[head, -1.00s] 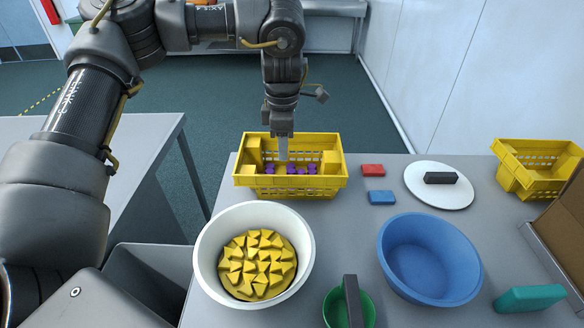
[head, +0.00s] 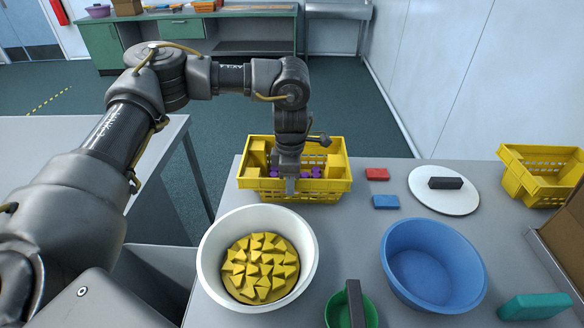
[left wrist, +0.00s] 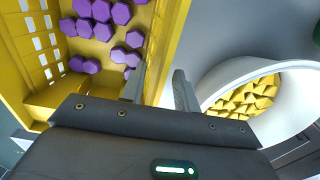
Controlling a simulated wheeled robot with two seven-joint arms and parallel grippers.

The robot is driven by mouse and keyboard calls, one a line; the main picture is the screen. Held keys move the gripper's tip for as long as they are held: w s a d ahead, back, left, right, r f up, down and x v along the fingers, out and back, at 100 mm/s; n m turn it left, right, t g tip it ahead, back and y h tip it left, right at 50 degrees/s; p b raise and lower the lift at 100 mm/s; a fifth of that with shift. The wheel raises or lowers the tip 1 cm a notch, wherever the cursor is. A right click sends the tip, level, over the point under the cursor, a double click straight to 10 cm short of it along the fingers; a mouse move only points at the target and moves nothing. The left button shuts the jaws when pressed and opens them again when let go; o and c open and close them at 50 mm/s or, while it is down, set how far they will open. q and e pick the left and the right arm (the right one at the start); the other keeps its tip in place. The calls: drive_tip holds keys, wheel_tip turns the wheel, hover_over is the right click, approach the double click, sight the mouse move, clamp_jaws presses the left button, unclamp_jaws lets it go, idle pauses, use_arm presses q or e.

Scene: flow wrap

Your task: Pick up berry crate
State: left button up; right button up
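The yellow berry crate (head: 325,186) stands on the grey table with purple berry pieces (head: 312,173) inside. In the left wrist view the crate's wall (left wrist: 167,45) and several purple hexagonal pieces (left wrist: 98,12) show. My left gripper (head: 290,188) is down at the crate's near wall. In the left wrist view its two fingers (left wrist: 160,92) are apart, one on each side of that wall; I cannot tell whether they touch it. My right gripper is not in view.
A white bowl (head: 213,254) of yellow chunks stands close in front of the crate. A blue bowl (head: 432,262), a green cup (head: 337,312), red (head: 377,174) and blue (head: 386,202) blocks, a white plate (head: 462,204) and another yellow crate (head: 540,178) are to the right.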

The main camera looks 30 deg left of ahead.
use_arm(q)
drive_tip(key=shift+s+f, duration=0.1)
clamp_jaws()
idle(1.4)
